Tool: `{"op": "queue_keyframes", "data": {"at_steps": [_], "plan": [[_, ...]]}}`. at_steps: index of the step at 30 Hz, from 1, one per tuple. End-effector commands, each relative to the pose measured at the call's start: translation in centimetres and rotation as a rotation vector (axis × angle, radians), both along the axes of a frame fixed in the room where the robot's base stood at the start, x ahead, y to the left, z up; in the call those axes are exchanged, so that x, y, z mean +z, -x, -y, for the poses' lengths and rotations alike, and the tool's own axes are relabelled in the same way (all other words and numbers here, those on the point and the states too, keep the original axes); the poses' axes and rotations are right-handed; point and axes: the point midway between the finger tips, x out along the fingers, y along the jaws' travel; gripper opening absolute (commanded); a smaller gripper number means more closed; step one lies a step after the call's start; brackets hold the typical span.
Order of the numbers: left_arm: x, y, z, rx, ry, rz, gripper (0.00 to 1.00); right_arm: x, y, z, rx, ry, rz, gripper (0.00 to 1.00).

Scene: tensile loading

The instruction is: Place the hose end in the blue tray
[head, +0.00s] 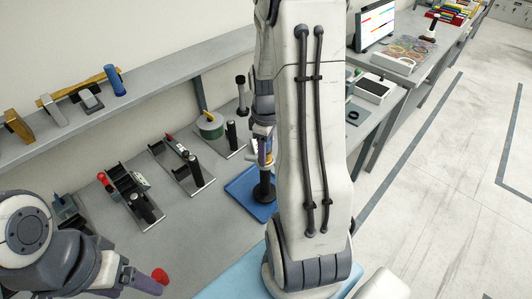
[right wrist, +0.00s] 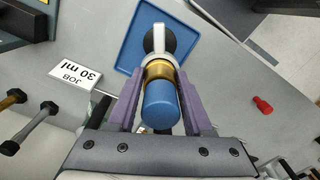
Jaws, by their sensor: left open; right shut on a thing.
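The blue tray (head: 239,187) lies flat on the bench left of my right arm in the head view; it also shows in the right wrist view (right wrist: 133,50). My right gripper (head: 264,150) is shut on the hose end, which has a blue cylinder (right wrist: 160,106), a brass collar and a pale fitting. A black part (head: 264,187) below the gripper overlaps the tray; I cannot tell whether it touches the tray. My right arm hides part of the tray. My left gripper (head: 143,283) is open at the lower left, near a small red piece (head: 160,275).
A white card reading "JOB 30 ml" (right wrist: 76,75) lies left of the tray. Several black fixtures (head: 130,195) stand on the bench to the left. A shelf (head: 40,148) with metal pieces runs along the wall. A monitor (head: 375,25) stands at the back.

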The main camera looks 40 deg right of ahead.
Motion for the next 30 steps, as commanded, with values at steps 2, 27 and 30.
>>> {"op": "queue_keyframes", "data": {"at_steps": [2, 27, 30], "plan": [[0.5, 0.0, 0.0, -0.001, 0.000, 0.000, 0.77, -0.8, 0.0, 0.0, 0.000, 0.000, -0.001, 0.00], [0.3, 0.0, 0.0, -0.001, 0.000, 0.000, 0.77, -1.9, 0.0, 0.1, 0.000, 0.000, 0.001, 0.81], [0.7, 0.0, 0.0, -0.001, 0.000, 0.000, 0.77, -1.4, 0.0, 0.1, 0.000, 0.001, 0.002, 0.81]]}}
